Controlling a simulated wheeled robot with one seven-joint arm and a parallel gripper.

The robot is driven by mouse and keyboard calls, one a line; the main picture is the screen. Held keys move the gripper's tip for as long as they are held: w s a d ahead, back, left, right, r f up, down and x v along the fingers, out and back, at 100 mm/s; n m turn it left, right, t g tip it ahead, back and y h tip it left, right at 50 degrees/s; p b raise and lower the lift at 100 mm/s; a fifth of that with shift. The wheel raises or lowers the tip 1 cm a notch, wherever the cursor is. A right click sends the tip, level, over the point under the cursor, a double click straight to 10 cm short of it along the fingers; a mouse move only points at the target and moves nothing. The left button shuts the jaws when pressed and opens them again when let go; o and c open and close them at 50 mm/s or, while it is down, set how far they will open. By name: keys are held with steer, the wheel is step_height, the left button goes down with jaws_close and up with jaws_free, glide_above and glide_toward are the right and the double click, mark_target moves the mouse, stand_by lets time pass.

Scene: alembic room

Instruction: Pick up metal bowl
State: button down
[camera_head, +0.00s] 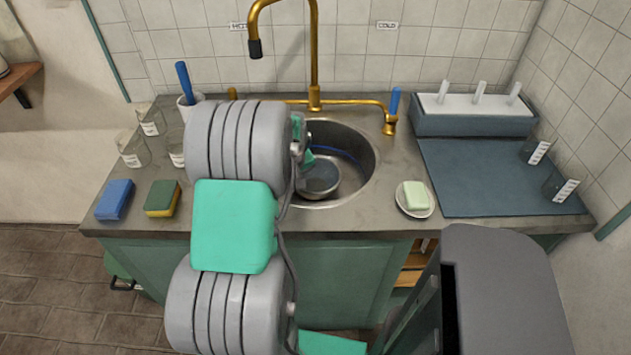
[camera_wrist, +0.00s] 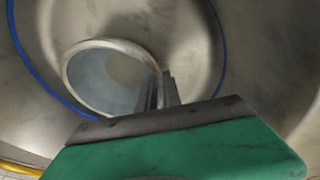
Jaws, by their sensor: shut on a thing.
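The metal bowl (camera_head: 322,183) is inside the round sink, near its front left part. The bowl also shows in the wrist view (camera_wrist: 100,80), with its rim turned toward the camera and its inside empty. My gripper (camera_wrist: 163,92) is at the right side of the bowl in the wrist view, its dark narrow fingers shut on the bowl's rim. In the head view my own arm hides most of the gripper and part of the bowl's left side.
The sink wall (camera_head: 368,160) curves closely around the bowl. A brass tap (camera_head: 314,60) rises behind it. A soap dish (camera_head: 415,208) stands to the right, two sponges (camera_head: 115,199) and glass beakers (camera_head: 133,152) to the left. The blue mat (camera_head: 480,175) is mostly bare.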

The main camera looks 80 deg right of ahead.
steer(key=shift+d, duration=0.1)
steer(key=shift+r, duration=0.1)
steer(key=shift+r, duration=0.35)
step_height(320, 180, up, 9)
steer(key=shift+r, duration=0.15)
stand_by(0.7)
steer(key=p, duration=0.2)
steer(key=t+y+p, duration=0.1)
steer(key=p, duration=0.1)
steer(key=shift+r+y, duration=0.25)
steer(key=shift+y, duration=0.05)
steer(key=t+y+p, duration=0.1)
steer(key=y+p, duration=0.1)
steer(key=p, duration=0.5)
steer(key=shift+r+t, duration=0.1)
steer(key=shift+t, duration=0.3)
steer(key=shift+p, duration=0.5)
steer(key=shift+f, duration=0.2)
